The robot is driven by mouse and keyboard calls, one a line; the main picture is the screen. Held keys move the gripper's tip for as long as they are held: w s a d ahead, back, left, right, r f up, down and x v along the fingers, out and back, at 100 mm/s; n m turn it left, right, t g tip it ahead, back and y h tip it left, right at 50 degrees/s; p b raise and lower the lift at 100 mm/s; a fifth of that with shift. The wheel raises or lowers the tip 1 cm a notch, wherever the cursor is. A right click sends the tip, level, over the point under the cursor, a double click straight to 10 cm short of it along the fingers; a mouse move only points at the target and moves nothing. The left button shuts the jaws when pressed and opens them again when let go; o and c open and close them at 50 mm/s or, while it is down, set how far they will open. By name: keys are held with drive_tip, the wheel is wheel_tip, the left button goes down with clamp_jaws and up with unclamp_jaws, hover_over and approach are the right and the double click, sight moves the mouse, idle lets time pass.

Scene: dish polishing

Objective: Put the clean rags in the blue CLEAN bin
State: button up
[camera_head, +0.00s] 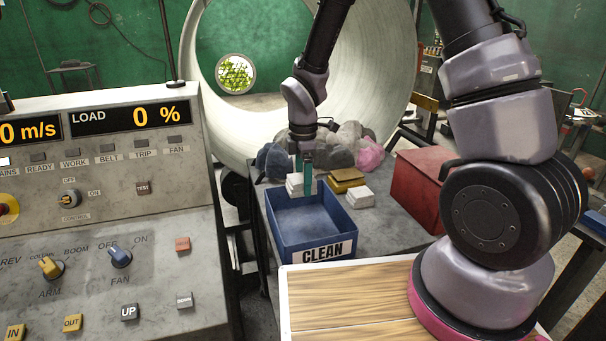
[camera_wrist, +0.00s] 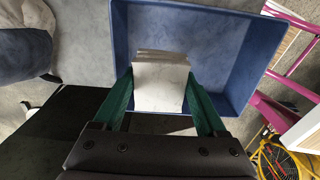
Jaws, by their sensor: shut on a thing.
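The blue CLEAN bin (camera_head: 322,228) stands open on the grey table, its white label facing me; no rag shows on the part of its floor in view. My gripper (camera_head: 303,180) points down at the bin's far left side. It is shut on a folded white rag (camera_head: 294,185). In the wrist view the white rag (camera_wrist: 160,82) sits between the green fingers, over the blue bin (camera_wrist: 225,45) near one wall. Another folded white rag (camera_head: 360,196) and a folded yellow-brown rag (camera_head: 345,177) lie on the table right of the bin.
A heap of grey, blue-grey and pink cloths (camera_head: 340,150) lies behind the bin. A red bin (camera_head: 420,188) stands at the right. A control console (camera_head: 110,200) fills the left. A large pale drum (camera_head: 375,70) opens behind the table.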

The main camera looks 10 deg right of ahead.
drive_tip(key=o, duration=1.3)
wheel_tip(320, 180, up, 11)
drive_tip(key=shift+f, duration=0.1)
drive_tip(key=s+d+r+m+t+y, duration=0.1)
drive_tip(key=s+d+r+m+t, duration=0.3)
drive_tip(key=d+r+m, duration=0.9)
drive_tip(key=s+d+r+m+t+y, duration=0.1)
drive_tip(key=s+d+r+m+t, duration=0.2)
drive_tip(key=s+r+m, duration=0.5)
drive_tip(key=s+d+m, duration=0.1)
drive_tip(key=s+m, duration=0.1)
drive_tip(key=m, duration=0.1)
drive_tip(key=shift+d+r, duration=0.2)
drive_tip(key=shift+d, duration=0.05)
